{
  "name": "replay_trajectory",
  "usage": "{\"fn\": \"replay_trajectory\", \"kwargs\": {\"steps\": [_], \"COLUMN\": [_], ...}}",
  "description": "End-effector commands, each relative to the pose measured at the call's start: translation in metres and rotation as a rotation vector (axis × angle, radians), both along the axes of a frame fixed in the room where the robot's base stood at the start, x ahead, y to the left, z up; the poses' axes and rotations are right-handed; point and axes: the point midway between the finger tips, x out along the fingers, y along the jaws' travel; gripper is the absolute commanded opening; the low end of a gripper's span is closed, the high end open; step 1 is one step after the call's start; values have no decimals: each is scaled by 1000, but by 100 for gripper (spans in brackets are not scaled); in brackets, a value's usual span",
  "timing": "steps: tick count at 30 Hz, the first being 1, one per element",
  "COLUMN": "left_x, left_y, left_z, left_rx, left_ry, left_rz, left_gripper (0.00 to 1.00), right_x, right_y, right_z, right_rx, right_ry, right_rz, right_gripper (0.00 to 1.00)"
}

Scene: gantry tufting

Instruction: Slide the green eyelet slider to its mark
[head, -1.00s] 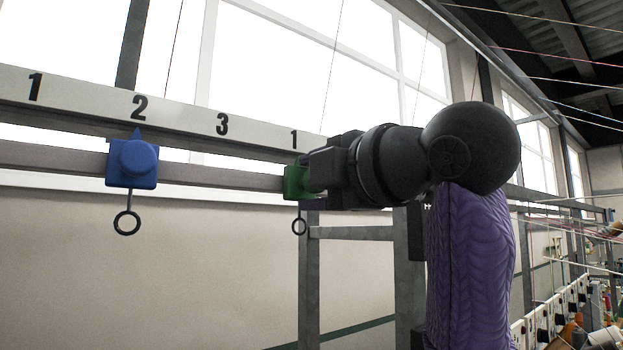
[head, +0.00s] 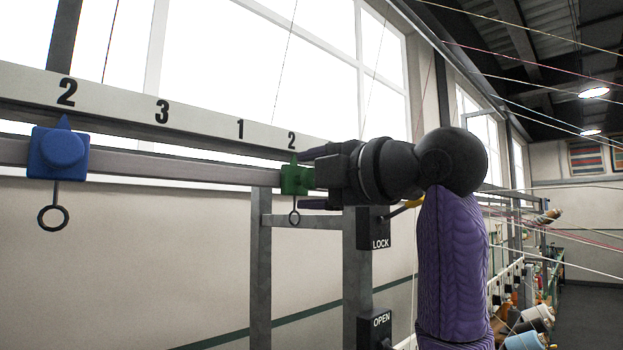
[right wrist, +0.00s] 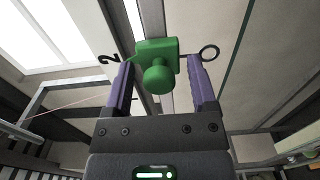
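The green eyelet slider (head: 295,179) sits on the grey rail (head: 190,171), its pointer up under the second "2" (head: 291,140) of the label strip. Its round knob (right wrist: 158,77) faces the wrist camera, and its ring (right wrist: 209,52) hangs from the body. My right gripper (head: 313,181) comes in from the right with its two purple fingers above and below the slider. In the right wrist view the fingers (right wrist: 162,76) are apart, with gaps on both sides of the green body and knob. My left gripper is not in view.
A blue slider (head: 57,153) with a ring sits farther left on the rail, under another "2". A grey post frame (head: 357,270) below carries a LOCK box (head: 374,233) and an OPEN box (head: 375,329). Yarn strands cross the upper right. The rail between the sliders is clear.

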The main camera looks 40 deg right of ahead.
Motion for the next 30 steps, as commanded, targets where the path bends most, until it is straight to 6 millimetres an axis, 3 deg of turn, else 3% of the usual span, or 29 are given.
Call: {"fn": "replay_trajectory", "kwargs": {"steps": [4,9,15,30], "left_x": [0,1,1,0], "left_y": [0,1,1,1], "left_z": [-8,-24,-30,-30], "left_rx": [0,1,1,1], "left_ry": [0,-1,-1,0], "left_rz": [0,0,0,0], "left_gripper": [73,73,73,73], "right_x": [-16,-61,-95,-100], "right_y": [-1,-6,-8,-9], "right_z": [-1,-3,-1,0], "right_rx": [0,1,1,1], "right_ry": [-5,-7,-2,0], "right_rz": [0,-3,-2,-1], "right_gripper": [73,73,73,73]}}
